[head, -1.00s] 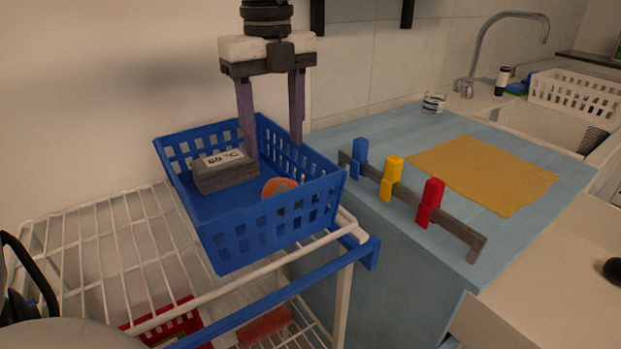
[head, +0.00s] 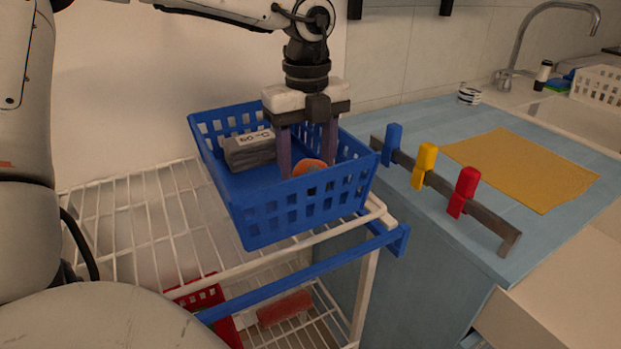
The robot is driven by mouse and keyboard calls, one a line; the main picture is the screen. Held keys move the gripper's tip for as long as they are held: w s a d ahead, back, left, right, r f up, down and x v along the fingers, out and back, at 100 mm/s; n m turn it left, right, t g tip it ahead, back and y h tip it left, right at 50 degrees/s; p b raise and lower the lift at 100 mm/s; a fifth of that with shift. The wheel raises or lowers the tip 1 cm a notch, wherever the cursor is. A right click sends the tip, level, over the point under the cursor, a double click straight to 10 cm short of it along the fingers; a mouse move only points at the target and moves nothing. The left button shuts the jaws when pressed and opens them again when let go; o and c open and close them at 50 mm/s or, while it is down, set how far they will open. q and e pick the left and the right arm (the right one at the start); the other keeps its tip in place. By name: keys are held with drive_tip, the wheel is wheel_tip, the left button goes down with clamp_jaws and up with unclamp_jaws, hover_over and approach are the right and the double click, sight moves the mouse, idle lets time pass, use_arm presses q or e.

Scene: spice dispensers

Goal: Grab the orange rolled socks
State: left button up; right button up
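The orange rolled socks (head: 309,166) lie inside the blue basket (head: 262,222) near its right front side, partly hidden by the basket wall and my gripper. My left gripper (head: 308,170) points down into the basket from above. Its two purple fingers are apart, one on each side of the socks. I see no clear sign of them closing on the socks. My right gripper is not in view.
The basket stands on a white wire rack (head: 130,225). A blue counter with a rail of blue, yellow and red clips (head: 445,185) is to the right.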

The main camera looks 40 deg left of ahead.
use_arm(q)
drive_tip(key=c, duration=0.7)
